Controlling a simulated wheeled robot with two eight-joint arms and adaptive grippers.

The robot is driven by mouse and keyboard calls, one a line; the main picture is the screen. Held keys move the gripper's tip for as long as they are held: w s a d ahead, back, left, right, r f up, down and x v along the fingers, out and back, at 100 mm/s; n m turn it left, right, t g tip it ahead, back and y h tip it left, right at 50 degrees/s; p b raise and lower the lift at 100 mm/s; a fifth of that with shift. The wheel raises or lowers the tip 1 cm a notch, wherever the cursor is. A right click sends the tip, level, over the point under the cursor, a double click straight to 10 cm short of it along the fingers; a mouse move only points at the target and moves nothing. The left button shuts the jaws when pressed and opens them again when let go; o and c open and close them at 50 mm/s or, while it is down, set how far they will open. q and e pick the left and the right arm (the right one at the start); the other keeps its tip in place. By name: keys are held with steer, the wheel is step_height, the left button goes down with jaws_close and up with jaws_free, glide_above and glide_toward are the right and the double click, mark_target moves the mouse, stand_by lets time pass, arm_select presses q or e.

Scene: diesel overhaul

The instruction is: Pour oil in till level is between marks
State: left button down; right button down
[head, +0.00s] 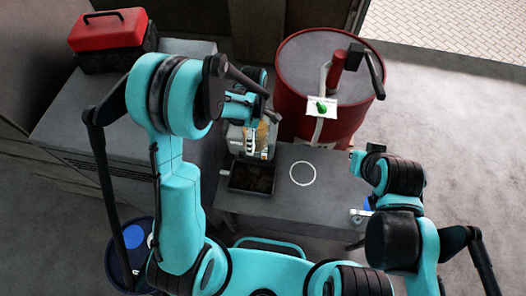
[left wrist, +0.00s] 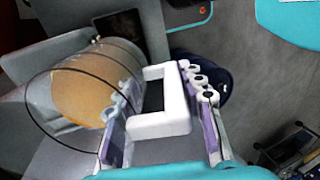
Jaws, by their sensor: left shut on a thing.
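I cannot make out the level marks or how far the jug tilts. My right gripper (head: 361,214) is low by the table's right edge, mostly hidden by its arm; its opening is unclear.
The black tray (head: 235,184) lies on the grey table (head: 272,207), left of a white ring (head: 303,184). A red drum (head: 292,108) with a hand pump (head: 338,70) stands behind. A red toolbox (head: 108,29) sits on the cabinet at left. A blue bin (head: 118,262) stands front left.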

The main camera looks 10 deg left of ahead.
arm_select(q)
steer(key=shift+s, duration=0.1)
steer(key=shift+r, duration=0.1)
steer(key=shift+r+g, duration=0.6)
steer(key=shift+r, duration=0.15)
steer(key=f+b, duration=0.1)
steer(key=f+t+b, duration=0.2)
steer(key=shift+w+f, duration=0.3)
steer(key=shift+f, duration=0.1)
steer(key=shift+f+t, duration=0.15)
steer(key=shift+t, duration=0.25)
steer(key=shift+w, duration=0.1)
